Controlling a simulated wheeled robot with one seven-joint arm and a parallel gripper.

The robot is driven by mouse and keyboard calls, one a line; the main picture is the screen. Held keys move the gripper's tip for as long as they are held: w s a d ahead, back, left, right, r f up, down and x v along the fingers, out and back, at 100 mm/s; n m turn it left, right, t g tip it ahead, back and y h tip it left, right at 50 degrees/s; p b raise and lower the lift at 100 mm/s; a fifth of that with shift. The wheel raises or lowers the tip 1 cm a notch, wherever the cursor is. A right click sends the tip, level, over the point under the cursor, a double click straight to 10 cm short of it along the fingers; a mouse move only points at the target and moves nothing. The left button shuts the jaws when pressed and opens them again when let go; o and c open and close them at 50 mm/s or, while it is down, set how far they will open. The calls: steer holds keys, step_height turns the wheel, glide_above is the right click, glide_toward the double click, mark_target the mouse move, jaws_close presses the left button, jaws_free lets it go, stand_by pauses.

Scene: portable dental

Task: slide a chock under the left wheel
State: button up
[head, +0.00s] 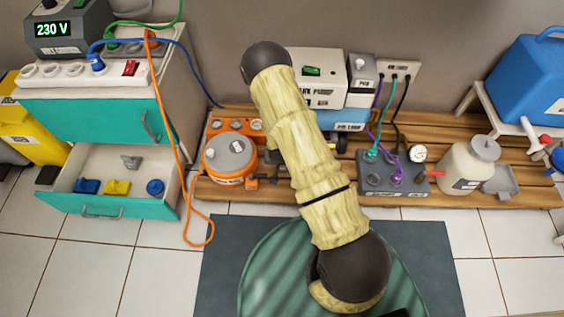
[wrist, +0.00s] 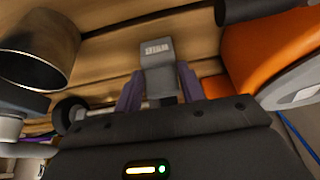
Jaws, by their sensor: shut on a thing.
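In the wrist view my gripper (wrist: 160,86) has its two purple fingers closed on the sides of a grey chock (wrist: 157,58) with a pale label. The chock is held over or at the wooden slats; whether it touches them is unclear. A dark wheel (wrist: 66,113) with a pale hub shows left of the fingers, apart from the chock. A pale rod runs between it and the finger area. In the head view my arm hides the gripper and chock. One dark wheel (head: 341,145) shows just right of my arm, below the blue air tank (head: 345,121). The left wheel cannot be made out there.
An orange round machine (head: 230,158) stands left of my arm on the slatted platform (head: 520,185); its orange side (wrist: 262,50) fills the wrist view's right. A grey hose block (head: 392,180) and cream jar (head: 468,166) stand right. An open drawer (head: 105,206) juts out left.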

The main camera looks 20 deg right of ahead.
steer(key=shift+w+d, duration=0.2)
steer(key=shift+w, duration=0.35)
steer(key=o, duration=1.2)
steer(key=shift+c, duration=0.2)
steer(key=shift+s+a+p, duration=0.25)
steer(key=shift+s+p, duration=0.05)
steer(key=shift+s, duration=0.45)
steer(key=shift+s+a+p, duration=0.25)
steer(key=shift+s+p, duration=0.05)
steer(key=shift+s, duration=0.5)
steer(key=shift+s+a+p, duration=0.25)
steer(key=shift+s+p, duration=0.05)
steer(key=shift+s, duration=0.45)
steer(key=shift+r, duration=0.1)
steer(key=shift+r+p, duration=2.3)
steer(key=shift+r, duration=0.15)
